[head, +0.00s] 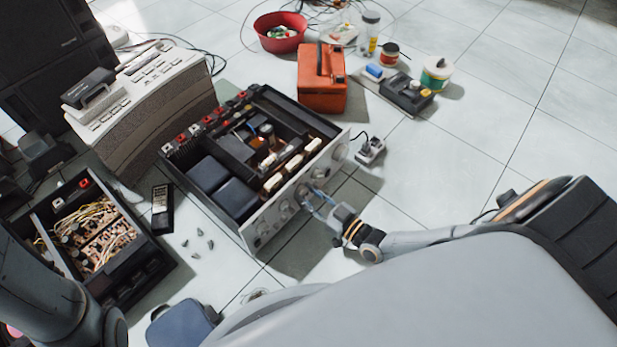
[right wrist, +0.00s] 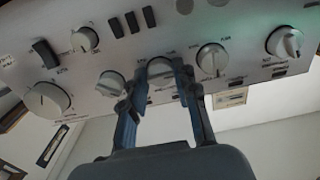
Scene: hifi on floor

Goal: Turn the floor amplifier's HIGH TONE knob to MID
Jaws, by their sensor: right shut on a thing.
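The floor amplifier (head: 262,222) stands open-topped in the middle of the head view, its silver front panel facing the lower right. My right gripper (head: 313,195) is at the middle of that panel. In the right wrist view my right gripper (right wrist: 160,84) has its two fingers on either side of a round silver knob (right wrist: 160,69), shut on it. The fingers partly cover this knob, and its label is too small to read. Other knobs flank it, one to the left (right wrist: 110,83) and one to the right (right wrist: 212,59). My left gripper is not seen; only its arm shows.
A second opened unit (head: 120,290) and a black remote (head: 162,208) lie left of the amplifier. An orange case (head: 322,80) and a red bowl (head: 281,34) stand behind it. A small grey device (head: 370,151) is close to its right.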

